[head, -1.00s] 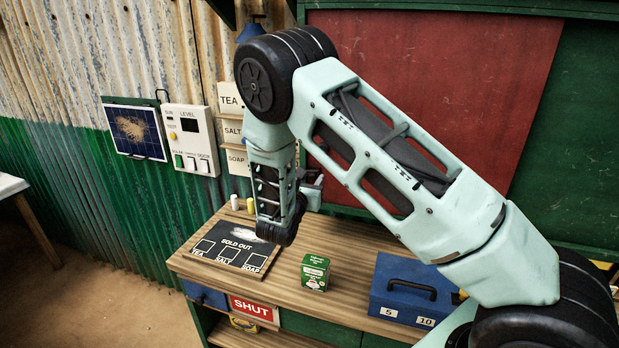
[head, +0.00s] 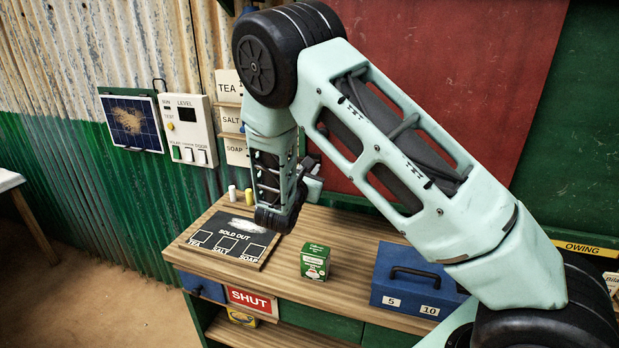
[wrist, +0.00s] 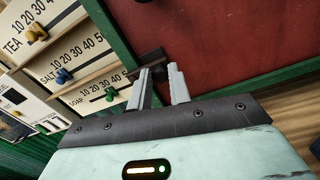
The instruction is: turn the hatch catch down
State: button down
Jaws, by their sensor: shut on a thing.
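The hatch is a large red panel (head: 440,70) in a green frame, behind my arm in the head view; it also shows in the wrist view (wrist: 225,40). The hatch catch (wrist: 148,59) is a small dark bar at the hatch's green frame edge, at the fingertips in the wrist view. My gripper (wrist: 159,74) is shut on the catch, with its two grey fingers around it. The fingers cover part of the catch, so its exact angle is hard to tell. In the head view my gripper (head: 313,178) is small and partly hidden by my wrist.
Left of the catch are price shelves with coloured knobs (wrist: 64,76). A solar panel (head: 132,124) and level box (head: 188,128) hang on the wall.

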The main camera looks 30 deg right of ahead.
jog(key=shift+a+f, duration=0.1)
jog(key=shift+f, duration=0.05)
jog(key=c, duration=1.3)
grip_release()
jog(key=b+v, duration=0.5)
jog(key=v, duration=1.2)
jog(key=shift+s+a, duration=0.1)
jog(key=shift+s, duration=0.1)
